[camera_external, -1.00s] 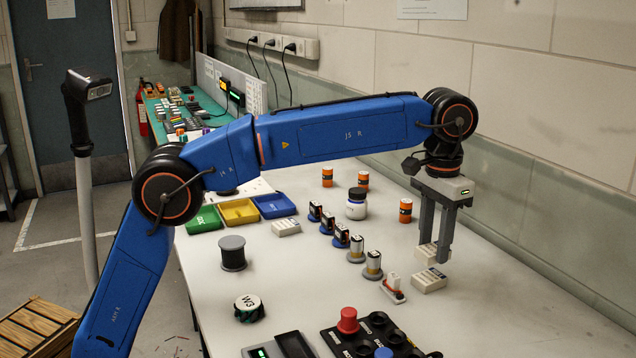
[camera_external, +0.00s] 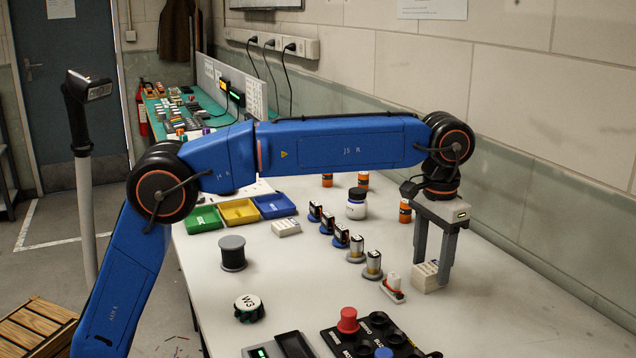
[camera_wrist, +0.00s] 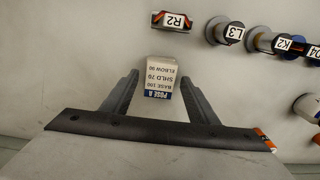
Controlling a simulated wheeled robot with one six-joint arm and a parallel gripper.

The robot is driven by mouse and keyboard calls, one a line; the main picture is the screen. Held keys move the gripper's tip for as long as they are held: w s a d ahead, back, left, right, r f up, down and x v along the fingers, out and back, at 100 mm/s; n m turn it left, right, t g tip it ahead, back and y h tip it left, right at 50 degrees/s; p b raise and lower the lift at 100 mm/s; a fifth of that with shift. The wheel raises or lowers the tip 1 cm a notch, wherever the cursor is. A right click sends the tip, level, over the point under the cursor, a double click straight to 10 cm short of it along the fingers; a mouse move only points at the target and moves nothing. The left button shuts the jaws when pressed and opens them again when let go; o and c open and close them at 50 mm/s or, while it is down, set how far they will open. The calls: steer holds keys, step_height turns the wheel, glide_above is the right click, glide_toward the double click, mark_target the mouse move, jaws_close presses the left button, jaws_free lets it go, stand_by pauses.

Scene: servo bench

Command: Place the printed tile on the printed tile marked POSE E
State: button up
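My gripper (camera_external: 433,270) points down at the right of the bench and appears shut on this tile. In the external view the held tile (camera_external: 427,268) is low over a second white tile (camera_external: 427,286) on the bench. The two look stacked, with no clear gap; I cannot tell whether they touch fully. The lower tile's marking is hidden, so I cannot read POSE E.
A red-and-white part (camera_external: 393,288), marked R2 in the wrist view (camera_wrist: 172,20), stands close left of the tiles. A row of labelled parts (camera_external: 357,249) runs beyond it. Another white tile (camera_external: 286,228) lies near the colored bins (camera_external: 239,211). A black button panel (camera_external: 365,340) is in front.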

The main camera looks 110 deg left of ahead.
mark_target(431, 267)
step_height(431, 267, up, 12)
steer(key=shift+r, duration=0.15)
stand_by(0.6)
